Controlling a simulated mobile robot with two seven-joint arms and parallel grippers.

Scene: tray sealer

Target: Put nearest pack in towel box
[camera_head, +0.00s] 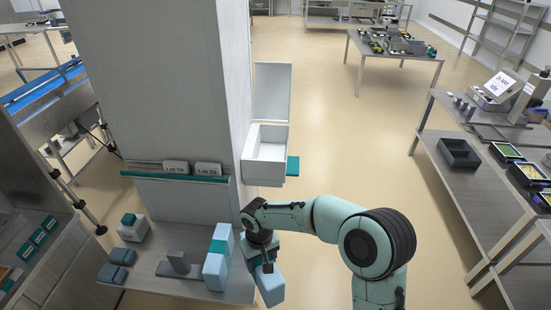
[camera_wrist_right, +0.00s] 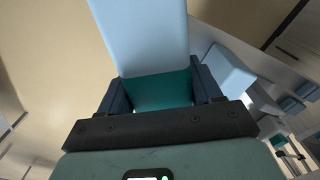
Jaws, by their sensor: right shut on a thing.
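My right gripper (camera_head: 264,263) is shut on a light blue pack with a teal band (camera_head: 270,288), beside the right end of the metal table. In the right wrist view the held pack (camera_wrist_right: 145,38) sticks out beyond the gripper (camera_wrist_right: 162,95), with the teal band between the two fingers. A white box with a raised lid (camera_head: 267,172), likely the towel box, is fixed to the side of the pillar; its inside looks empty. My left gripper is not in view.
A grey holder (camera_head: 178,262) and dark blue blocks (camera_head: 117,264) are further left. The grey pillar (camera_head: 160,80) rises behind. Open floor lies right of the box.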

